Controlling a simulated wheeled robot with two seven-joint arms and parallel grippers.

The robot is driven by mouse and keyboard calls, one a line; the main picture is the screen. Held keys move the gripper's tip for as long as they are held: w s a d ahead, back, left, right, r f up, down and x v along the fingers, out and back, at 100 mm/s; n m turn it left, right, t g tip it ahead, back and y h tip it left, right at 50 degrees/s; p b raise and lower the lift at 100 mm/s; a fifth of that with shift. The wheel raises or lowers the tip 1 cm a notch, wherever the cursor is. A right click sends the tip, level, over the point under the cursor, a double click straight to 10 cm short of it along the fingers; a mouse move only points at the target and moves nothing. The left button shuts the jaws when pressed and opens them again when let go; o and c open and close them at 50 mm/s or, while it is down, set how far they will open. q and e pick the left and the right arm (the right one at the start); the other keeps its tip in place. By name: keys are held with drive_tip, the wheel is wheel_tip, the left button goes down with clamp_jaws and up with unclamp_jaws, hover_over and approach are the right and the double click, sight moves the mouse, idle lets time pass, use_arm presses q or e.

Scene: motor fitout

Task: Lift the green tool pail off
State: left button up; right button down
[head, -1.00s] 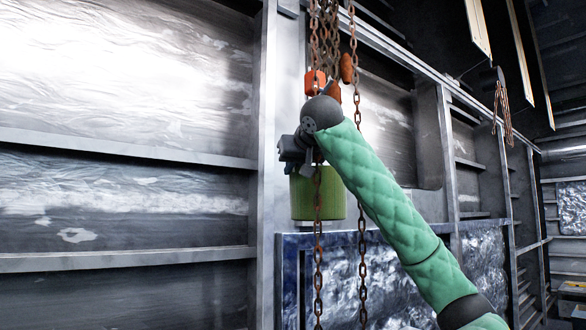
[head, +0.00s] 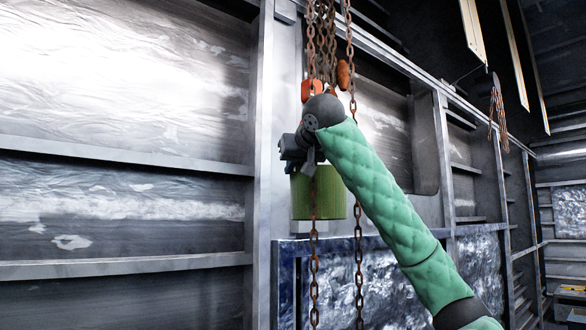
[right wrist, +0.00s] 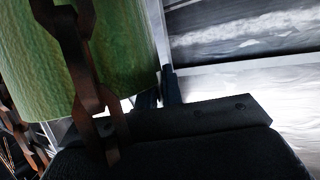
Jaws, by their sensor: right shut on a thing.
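The green tool pail (head: 333,197) hangs upright in the middle of the head view, behind a rusty chain. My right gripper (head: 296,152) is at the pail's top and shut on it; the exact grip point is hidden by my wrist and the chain. In the right wrist view the pail (right wrist: 120,45) fills the upper left, close to the dark gripper fingers (right wrist: 160,92). My left gripper is in neither view.
Rusty chains (head: 358,250) hang beside and in front of the pail, with orange hook blocks (head: 312,89) above my wrist. A chain (right wrist: 80,65) crosses close in front of the wrist camera. A ribbed metal wall (head: 120,262) stands behind.

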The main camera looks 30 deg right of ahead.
drive_tip(key=shift+s, duration=0.15)
drive_tip(key=shift+s+d+b, duration=0.15)
drive_tip(key=shift+s+b, duration=0.25)
drive_tip(key=shift+s, duration=1.25)
drive_tip(key=s+b, duration=0.1)
drive_tip(key=s, duration=0.6)
drive_tip(key=shift+s+d+r, duration=0.2)
drive_tip(key=shift+s+d, duration=0.15)
idle(0.8)
